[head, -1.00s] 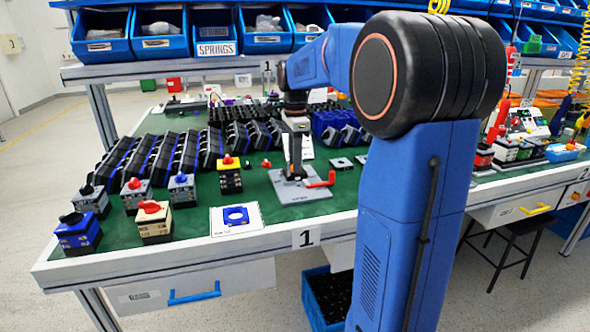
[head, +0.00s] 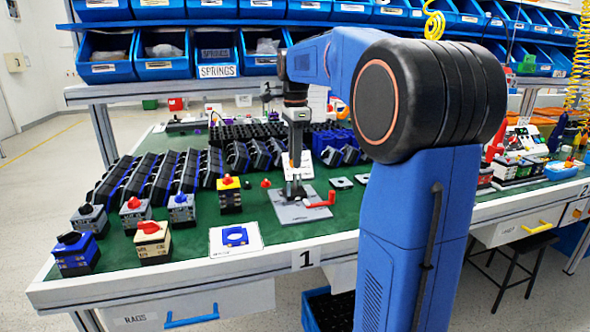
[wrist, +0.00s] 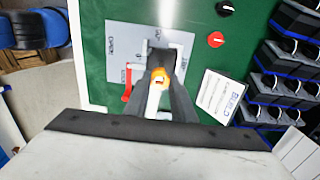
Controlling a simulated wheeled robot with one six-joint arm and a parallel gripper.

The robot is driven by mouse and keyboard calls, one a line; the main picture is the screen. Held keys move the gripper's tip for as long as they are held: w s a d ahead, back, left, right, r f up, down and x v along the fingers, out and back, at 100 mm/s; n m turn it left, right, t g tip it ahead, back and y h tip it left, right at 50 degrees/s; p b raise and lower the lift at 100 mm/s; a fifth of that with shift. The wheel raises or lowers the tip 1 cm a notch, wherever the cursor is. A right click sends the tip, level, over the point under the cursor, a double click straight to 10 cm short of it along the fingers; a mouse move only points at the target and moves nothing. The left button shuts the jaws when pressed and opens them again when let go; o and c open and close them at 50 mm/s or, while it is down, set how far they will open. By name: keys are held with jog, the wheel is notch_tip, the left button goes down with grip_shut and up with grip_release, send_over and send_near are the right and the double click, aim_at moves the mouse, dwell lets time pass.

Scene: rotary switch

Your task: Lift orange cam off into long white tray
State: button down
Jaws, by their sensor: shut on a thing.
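The orange cam (wrist: 159,76) shows in the wrist view between the fingertips of my gripper (wrist: 160,82), which is shut on it. In the head view my gripper (head: 294,188) points down above the grey fixture plate (head: 288,213), and the cam is too small to make out. The plate has a red crank handle (head: 319,200) at its right side. A pale post-like part shows just below the cam in the wrist view. I cannot identify the long white tray for certain; a white strip (wrist: 297,152) at the wrist view's lower right may be part of it.
Several knob-topped switch blocks (head: 153,240) stand at the left. Rows of black and blue switches (head: 185,172) fill the mat behind. Loose red and black knobs lie near the plate.

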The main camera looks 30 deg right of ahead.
jog(key=shift+r, duration=0.8)
notch_tip(320, 180, up, 8)
jog(key=shift+r, duration=0.25)
dwell(1.4)
